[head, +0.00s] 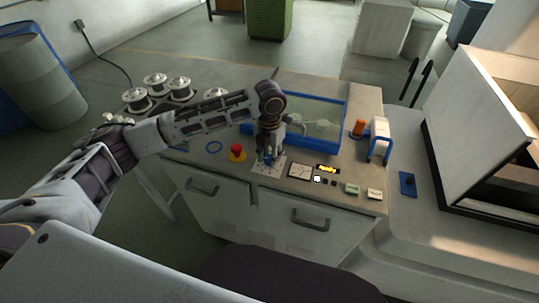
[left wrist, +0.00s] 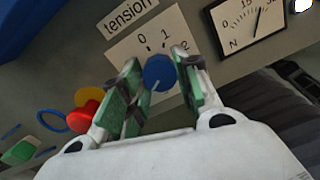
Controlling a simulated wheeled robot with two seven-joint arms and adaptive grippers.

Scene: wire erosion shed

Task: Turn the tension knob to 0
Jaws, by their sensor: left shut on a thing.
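The tension knob (left wrist: 158,71) is round and blue, on a pale plate (left wrist: 133,52) labelled "tension" with the marks 0, 1 and 2. A thin light line shows low on the knob's face, but I cannot tell surely which mark the knob points to. My left gripper (head: 268,157) is lowered onto the plate at the bench front. Its green-padded fingers (left wrist: 155,72) are shut on the knob, one on each side. In the head view the gripper mostly hides the knob. My right gripper is not in view.
A red button on a yellow base (head: 237,152) and a blue ring (head: 214,147) are left of the plate. A needle gauge (head: 300,171) is to the right. A blue-rimmed tray (head: 342,125) lies behind my gripper, and several spools (head: 136,99) stand at the back left.

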